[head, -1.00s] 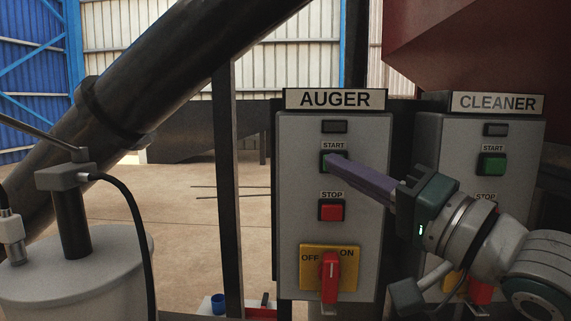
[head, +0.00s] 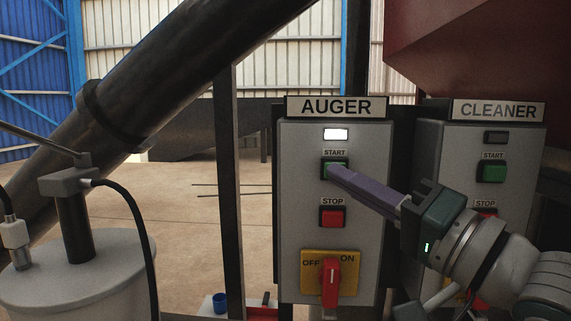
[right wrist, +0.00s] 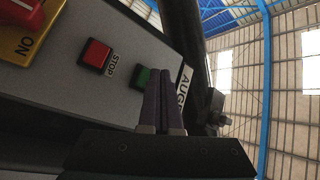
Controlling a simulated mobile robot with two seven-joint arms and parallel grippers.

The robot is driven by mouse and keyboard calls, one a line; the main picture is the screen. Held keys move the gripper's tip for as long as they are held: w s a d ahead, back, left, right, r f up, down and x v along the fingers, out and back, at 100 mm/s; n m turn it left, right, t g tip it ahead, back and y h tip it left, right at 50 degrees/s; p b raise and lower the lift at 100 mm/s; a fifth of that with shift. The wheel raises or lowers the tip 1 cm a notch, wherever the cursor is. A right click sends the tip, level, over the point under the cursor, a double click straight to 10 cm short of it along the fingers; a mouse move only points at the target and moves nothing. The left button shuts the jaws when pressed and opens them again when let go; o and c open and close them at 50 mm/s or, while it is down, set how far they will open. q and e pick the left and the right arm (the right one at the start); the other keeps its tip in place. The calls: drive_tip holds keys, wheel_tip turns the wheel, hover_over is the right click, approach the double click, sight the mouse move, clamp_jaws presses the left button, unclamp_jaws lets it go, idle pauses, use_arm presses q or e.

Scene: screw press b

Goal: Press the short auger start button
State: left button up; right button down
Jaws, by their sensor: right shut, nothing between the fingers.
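The auger box (head: 300,225) is a grey panel under an AUGER sign. Its green start button (head: 332,169) is partly covered by the fingertips of my right gripper (head: 334,174). The gripper is shut with nothing between its long purple fingers, and its tips are at the button; I cannot tell whether they still touch it. The indicator lamp (head: 335,134) above the button is lit white. In the right wrist view the green button (right wrist: 142,78) shows beside the closed fingers (right wrist: 160,85). My left gripper is not in view.
Below are the red stop button (head: 332,216) and the red switch (head: 331,281) on its yellow plate, handle upright near ON. The cleaner box (head: 455,165) stands close on the right, its lamp dark. A dark post (head: 229,190) stands left of the auger box.

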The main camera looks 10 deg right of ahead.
drive_tip(key=s+p, duration=0.1)
drive_tip(key=s, duration=0.1)
drive_tip(key=s+a+p, duration=0.1)
drive_tip(key=s+p, duration=0.1)
drive_tip(key=shift+s+a, duration=0.2)
drive_tip(key=shift+s, duration=0.2)
idle(0.4)
